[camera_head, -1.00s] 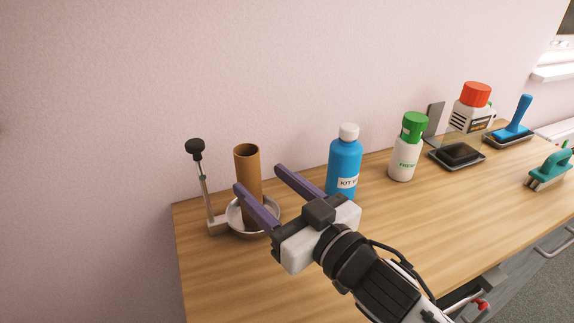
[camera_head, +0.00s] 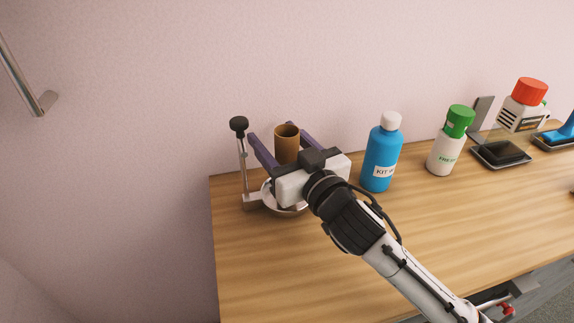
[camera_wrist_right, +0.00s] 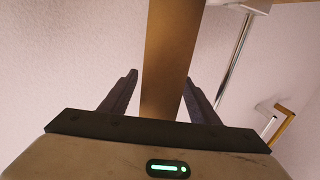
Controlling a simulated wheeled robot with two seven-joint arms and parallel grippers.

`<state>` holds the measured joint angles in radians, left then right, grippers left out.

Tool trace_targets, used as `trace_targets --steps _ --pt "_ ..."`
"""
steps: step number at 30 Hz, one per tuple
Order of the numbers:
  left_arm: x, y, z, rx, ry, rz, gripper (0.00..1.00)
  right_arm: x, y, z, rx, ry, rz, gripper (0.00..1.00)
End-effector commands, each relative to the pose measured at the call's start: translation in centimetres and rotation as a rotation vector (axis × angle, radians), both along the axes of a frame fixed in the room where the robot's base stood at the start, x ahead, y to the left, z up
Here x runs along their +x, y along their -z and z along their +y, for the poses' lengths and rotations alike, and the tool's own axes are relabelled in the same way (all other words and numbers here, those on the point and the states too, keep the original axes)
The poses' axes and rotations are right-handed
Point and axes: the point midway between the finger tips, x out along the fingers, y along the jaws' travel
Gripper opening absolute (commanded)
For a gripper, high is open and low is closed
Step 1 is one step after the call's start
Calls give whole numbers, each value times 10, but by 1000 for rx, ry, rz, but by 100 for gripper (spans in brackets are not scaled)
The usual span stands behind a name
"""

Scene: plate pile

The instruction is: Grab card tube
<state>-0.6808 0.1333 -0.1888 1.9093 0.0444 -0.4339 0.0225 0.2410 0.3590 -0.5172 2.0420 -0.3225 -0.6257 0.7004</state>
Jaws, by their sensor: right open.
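The brown card tube (camera_head: 287,143) stands upright in a shallow metal dish (camera_head: 268,199) at the left end of the table. My right gripper (camera_head: 277,138) is open, with one purple finger on each side of the tube. In the right wrist view the tube (camera_wrist_right: 168,60) rises between the two dark fingers (camera_wrist_right: 160,95), with a visible gap on the left; on the right the finger is close to it. The tube's lower part is hidden behind the gripper body in the head view. My left gripper is not in view.
A metal post with a black knob (camera_head: 239,125) stands just left of the tube. A blue bottle (camera_head: 381,155) and a green-capped bottle (camera_head: 451,140) stand to the right. A red-capped container (camera_head: 524,105) and a black dish (camera_head: 500,153) are farther right. The table's front (camera_head: 260,280) is clear.

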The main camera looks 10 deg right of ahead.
Motion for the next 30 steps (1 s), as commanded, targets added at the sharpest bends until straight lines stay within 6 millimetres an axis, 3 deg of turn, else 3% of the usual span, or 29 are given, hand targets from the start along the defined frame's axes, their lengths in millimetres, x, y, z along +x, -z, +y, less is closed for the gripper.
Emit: trace_targets --steps 4,11,23,30 --pt "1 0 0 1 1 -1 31 0 0 0 0 0 0 52" --pt "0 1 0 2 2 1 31 0 0 0 0 0 0 14" --pt "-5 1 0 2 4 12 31 0 -8 0 0 1 -3 12" --pt "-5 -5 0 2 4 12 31 0 -46 0 2 0 -8 12"
